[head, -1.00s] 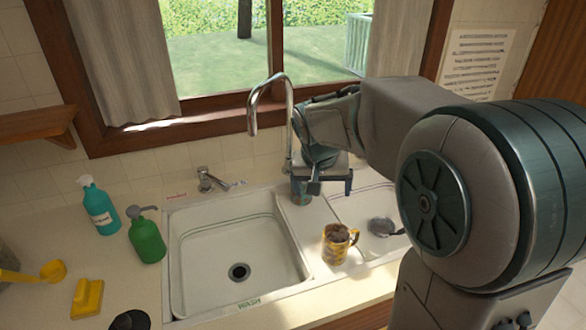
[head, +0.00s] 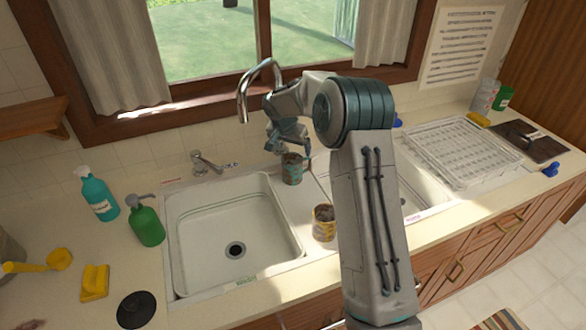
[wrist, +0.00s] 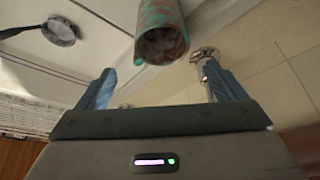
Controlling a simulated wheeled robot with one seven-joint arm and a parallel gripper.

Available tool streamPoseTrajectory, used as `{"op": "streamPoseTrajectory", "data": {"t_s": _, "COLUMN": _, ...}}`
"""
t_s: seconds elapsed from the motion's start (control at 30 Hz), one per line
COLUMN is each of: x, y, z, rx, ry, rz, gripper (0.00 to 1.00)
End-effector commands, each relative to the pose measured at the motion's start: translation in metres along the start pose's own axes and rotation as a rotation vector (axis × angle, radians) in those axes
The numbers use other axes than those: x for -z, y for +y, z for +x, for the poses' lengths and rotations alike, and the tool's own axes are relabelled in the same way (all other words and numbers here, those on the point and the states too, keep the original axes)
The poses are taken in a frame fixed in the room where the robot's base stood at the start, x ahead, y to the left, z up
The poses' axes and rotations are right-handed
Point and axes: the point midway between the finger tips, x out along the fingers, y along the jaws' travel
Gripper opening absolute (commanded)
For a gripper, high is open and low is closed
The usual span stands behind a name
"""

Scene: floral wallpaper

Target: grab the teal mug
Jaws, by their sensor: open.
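The teal mug (head: 292,172), patched with rusty brown, stands upright on the sink's divider near the back edge. In the wrist view the mug (wrist: 160,32) shows its open end at the top middle, just beyond the fingertips and roughly centred between them. My gripper (head: 290,146) is above and close behind the mug in the head view. In the wrist view my gripper (wrist: 157,74) has its two blue fingers spread wide with nothing between them. I cannot see contact with the mug, and its handle is not clear.
A yellow-brown mug (head: 324,223) stands on the divider nearer the front. The tall faucet (head: 243,105) curves close left of my gripper. The left basin (head: 225,225) is empty. Green (head: 147,226) and teal (head: 97,196) bottles stand left. A drying rack (head: 465,152) is right.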

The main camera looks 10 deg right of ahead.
Motion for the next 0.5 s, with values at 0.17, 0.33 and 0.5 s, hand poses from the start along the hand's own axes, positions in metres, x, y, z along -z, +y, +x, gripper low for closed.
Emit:
{"op": "streamPoseTrajectory", "data": {"t_s": 0.17, "x": 0.000, "y": 0.000, "z": 0.028, "rx": 0.001, "ry": -0.001, "rz": -0.001, "gripper": 0.90}}
{"op": "streamPoseTrajectory", "data": {"t_s": 0.33, "x": 0.000, "y": 0.000, "z": 0.040, "rx": 0.001, "ry": 0.000, "rz": 0.000, "gripper": 0.90}}
{"op": "streamPoseTrajectory", "data": {"t_s": 0.5, "x": -0.003, "y": -0.001, "z": 0.050, "rx": 0.000, "ry": -0.003, "rz": -0.001, "gripper": 0.90}}
